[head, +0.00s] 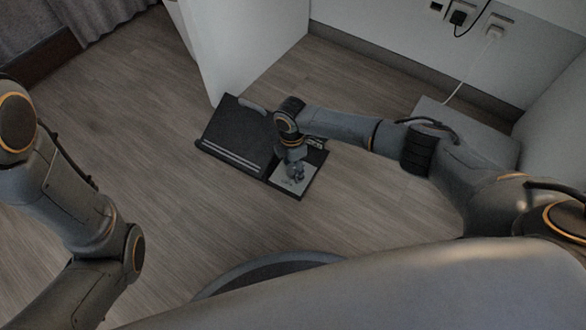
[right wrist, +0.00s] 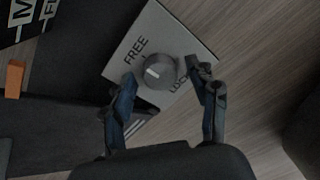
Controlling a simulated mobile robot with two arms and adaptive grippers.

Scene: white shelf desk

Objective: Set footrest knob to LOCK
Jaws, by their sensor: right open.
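The footrest (head: 236,130) is a dark sloped board on the floor. Beside its right end is a light grey panel (head: 312,160). In the right wrist view, a round dark knob (right wrist: 161,69) with a short white mark sits on the light panel (right wrist: 152,28). FREE is printed at the knob's upper left and LOCK at its lower right, partly covered by a finger. The white mark is left of the knob's centre; its exact setting is unclear. My right gripper (head: 295,174) is open over the panel, its fingertips (right wrist: 163,78) on either side of the knob. Contact is unclear. My left gripper is out of view.
A white desk side panel (head: 240,50) stands just behind the footrest. A grey box-like object (head: 470,130) lies near the wall, partly behind my right arm. Wall sockets (head: 465,17) with cables are at the upper right. The wooden floor in front of the footrest is clear.

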